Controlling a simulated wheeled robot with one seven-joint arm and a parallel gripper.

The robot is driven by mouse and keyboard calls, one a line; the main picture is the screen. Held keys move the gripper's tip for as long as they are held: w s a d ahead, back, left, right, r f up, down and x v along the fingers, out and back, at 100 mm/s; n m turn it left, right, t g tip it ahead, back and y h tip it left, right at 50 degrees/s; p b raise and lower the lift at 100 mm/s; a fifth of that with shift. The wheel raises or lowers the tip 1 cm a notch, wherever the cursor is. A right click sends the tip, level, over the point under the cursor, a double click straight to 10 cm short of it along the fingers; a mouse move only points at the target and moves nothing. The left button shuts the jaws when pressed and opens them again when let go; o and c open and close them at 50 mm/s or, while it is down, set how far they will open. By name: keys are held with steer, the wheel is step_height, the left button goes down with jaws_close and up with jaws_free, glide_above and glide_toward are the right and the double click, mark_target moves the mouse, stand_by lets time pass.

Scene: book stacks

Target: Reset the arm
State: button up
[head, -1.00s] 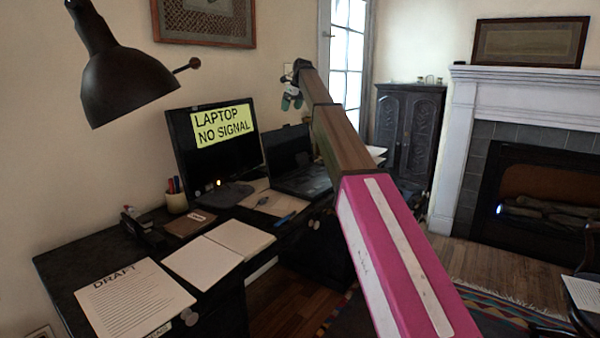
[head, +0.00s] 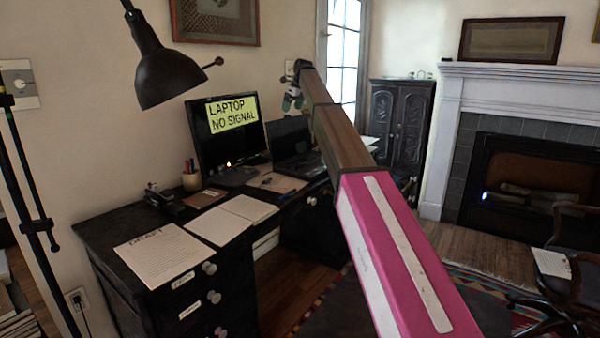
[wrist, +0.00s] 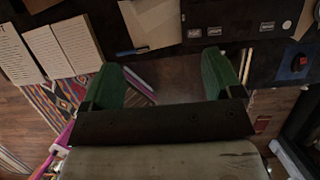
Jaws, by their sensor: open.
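My gripper (head: 291,92) is small and far off in the head view, at the end of my long pink and brown arm, which stretches out toward the wall behind the desk. In the wrist view my gripper (wrist: 166,78) shows two green fingers set wide apart. Nothing is between them except the view of the floor and the desk's edge below. The gripper is open and empty.
A black desk (head: 105,225) carries a monitor (head: 215,160), a laptop (head: 292,148), papers and a pen cup (head: 191,181). A lamp (head: 165,75) hangs at upper left. A cabinet (head: 402,125), fireplace (head: 530,175) and chair (head: 575,285) stand right. Floor before the desk is open.

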steer(key=s+d+f+n+h, duration=0.1)
steer(key=s+d+f+n, duration=0.3)
steer(key=s+f, duration=0.55)
steer(key=s+d+f+n, duration=0.4)
steer(key=s+f, duration=0.1)
steer(key=f, duration=1)
steer(key=s+d+f+n+h, duration=0.1)
steer(key=s+d+f+n, duration=0.35)
steer(key=f, duration=0.75)
steer(key=s+d+f+n, duration=0.3)
steer(key=s+f, duration=0.3)
steer(key=s, duration=0.5)
steer(key=s+d+f+n+g, duration=0.1)
steer(key=s+d+f+n, duration=0.2)
steer(key=s, duration=0.9)
steer(key=s+d+f+n+g+h, duration=0.1)
steer(key=s+d+f+n, duration=0.3)
steer(key=s+f, duration=0.6)
steer(key=shift+s+f+n, duration=0.4)
steer(key=shift+s+n, duration=0.6)
steer(key=shift+n, duration=0.25)
